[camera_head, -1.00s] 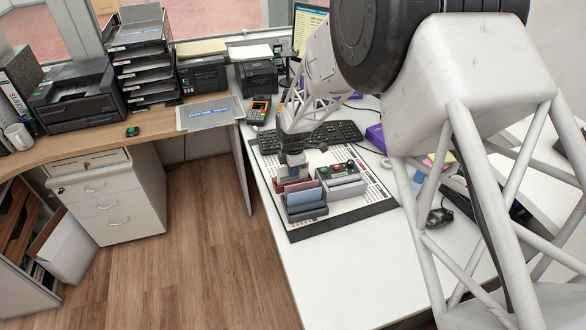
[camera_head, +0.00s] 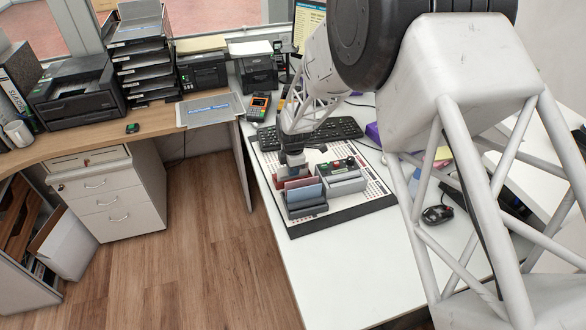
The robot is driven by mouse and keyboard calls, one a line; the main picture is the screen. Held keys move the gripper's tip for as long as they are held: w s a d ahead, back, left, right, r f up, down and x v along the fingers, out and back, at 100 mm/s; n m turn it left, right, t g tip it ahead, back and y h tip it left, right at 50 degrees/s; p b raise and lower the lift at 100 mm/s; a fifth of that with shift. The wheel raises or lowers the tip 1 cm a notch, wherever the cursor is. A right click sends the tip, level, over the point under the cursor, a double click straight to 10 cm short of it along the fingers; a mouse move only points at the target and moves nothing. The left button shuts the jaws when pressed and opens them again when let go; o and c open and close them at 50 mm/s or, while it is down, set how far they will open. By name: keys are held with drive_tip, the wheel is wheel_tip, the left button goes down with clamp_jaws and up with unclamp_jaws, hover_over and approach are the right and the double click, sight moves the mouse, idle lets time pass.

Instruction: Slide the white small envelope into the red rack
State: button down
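The red rack (camera_head: 299,183) stands on the dark-edged mat, behind the grey rack with a blue envelope (camera_head: 306,193). My gripper (camera_head: 294,160) points down just above and behind the red rack. It is small and dark in this view, and I cannot tell whether its fingers are open or shut. A small pale patch shows below it at the red rack, but I cannot make out whether this is the white small envelope.
The mat (camera_head: 350,208) also bears a light grey rack (camera_head: 345,183) with dark, red and green items at its right. A black keyboard (camera_head: 335,130) lies behind, and a card terminal (camera_head: 258,107) to the left. The white counter in front (camera_head: 350,265) is clear.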

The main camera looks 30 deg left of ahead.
drive_tip(key=c, duration=1.8)
unclamp_jaws()
drive_tip(key=o, duration=0.5)
drive_tip(key=shift+o, duration=0.2)
drive_tip(key=shift+r, duration=0.1)
drive_tip(key=shift+r, duration=3.8)
